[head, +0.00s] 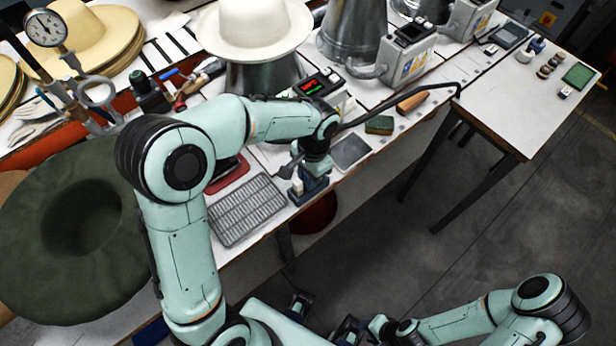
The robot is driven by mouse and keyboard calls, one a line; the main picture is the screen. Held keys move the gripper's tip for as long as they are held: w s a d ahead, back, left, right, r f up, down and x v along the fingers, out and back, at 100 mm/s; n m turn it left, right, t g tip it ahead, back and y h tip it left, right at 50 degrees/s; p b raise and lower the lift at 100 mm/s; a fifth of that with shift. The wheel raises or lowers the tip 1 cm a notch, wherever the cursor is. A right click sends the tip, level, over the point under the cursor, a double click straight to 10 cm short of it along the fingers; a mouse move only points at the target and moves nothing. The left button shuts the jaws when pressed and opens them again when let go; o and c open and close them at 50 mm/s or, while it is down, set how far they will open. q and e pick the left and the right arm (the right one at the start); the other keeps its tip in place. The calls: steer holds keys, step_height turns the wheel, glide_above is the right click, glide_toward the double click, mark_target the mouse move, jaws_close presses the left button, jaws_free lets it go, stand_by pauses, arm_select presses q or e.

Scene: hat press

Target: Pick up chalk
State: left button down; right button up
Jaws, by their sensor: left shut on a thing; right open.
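My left gripper (307,188) is at the front edge of the long work table, just right of the grey slotted tray. It points down and is shut on a small pale piece (297,185), which I take to be the chalk. The jaws cover most of it, so its full shape is hidden. I cannot tell whether it touches the table. My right gripper (345,328) is low at the bottom edge of the view, away from the table. It is open and partly cut off.
The slotted tray (248,210) lies beside my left gripper. A dark flat plate (350,152), a green sponge (379,125) and a wooden-handled tool (411,102) lie to the right. A cream hat (252,28) sits behind; a large green hat (60,240) is at left.

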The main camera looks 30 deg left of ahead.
arm_select(q)
step_height(320, 180, up, 19)
steer(key=p, duration=0.3)
steer(key=shift+r, duration=0.2)
arm_select(e)
steer(key=r, duration=0.1)
steer(key=w+r, duration=0.1)
steer(key=r, duration=0.1)
steer(key=shift+w+r, duration=0.2)
steer(key=shift+w, duration=0.15)
stand_by(0.4)
